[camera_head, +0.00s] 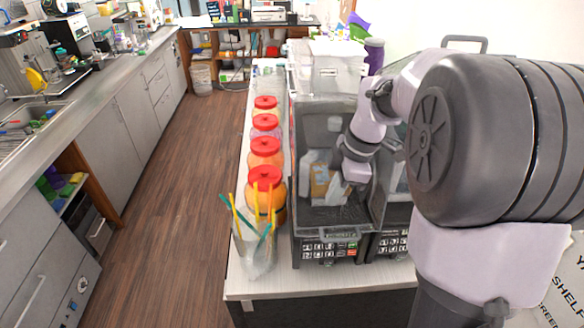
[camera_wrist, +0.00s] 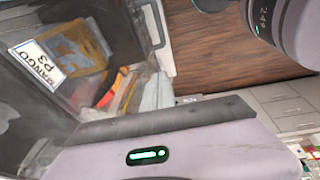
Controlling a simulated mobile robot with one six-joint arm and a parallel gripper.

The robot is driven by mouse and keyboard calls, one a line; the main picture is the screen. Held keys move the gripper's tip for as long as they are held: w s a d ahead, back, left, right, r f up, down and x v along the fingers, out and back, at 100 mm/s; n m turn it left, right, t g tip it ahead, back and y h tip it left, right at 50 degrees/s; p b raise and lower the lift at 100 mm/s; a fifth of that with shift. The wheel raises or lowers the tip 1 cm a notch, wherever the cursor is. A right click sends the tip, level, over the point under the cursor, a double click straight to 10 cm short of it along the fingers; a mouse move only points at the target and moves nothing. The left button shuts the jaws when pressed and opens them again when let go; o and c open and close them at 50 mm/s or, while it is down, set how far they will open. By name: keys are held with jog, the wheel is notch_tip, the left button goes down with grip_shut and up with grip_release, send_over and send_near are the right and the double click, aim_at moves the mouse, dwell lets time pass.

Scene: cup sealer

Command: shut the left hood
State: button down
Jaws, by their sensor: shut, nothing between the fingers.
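The left machine is a dark-framed clear bin with a keypad front (camera_head: 330,250). A clear panel (camera_head: 330,80), which looks like the left hood, stands at its back; its exact angle is hard to tell. My gripper (camera_head: 357,172) is shut and empty, over the right part of the left bin. In the wrist view my gripper (camera_wrist: 165,122) is in front of the clear bin wall (camera_wrist: 60,110); whether it touches anything cannot be told.
A second keypad machine (camera_head: 390,243) stands close on the right, partly behind my arm. A row of red-lidded jars (camera_head: 265,150) and a clear cup of coloured sticks (camera_head: 255,250) stand on the left. The wooden floor (camera_head: 175,200) is clear.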

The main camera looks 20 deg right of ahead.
send_near(322, 239)
jog(key=x, duration=0.5)
jog(key=shift+a+b, duration=0.25)
jog(key=shift+b, duration=0.15)
jog(key=shift+w+d+f, duration=0.1)
jog(key=shift+w+f, duration=0.15)
jog(key=shift+f, duration=0.5)
jog(key=shift+s, duration=0.1)
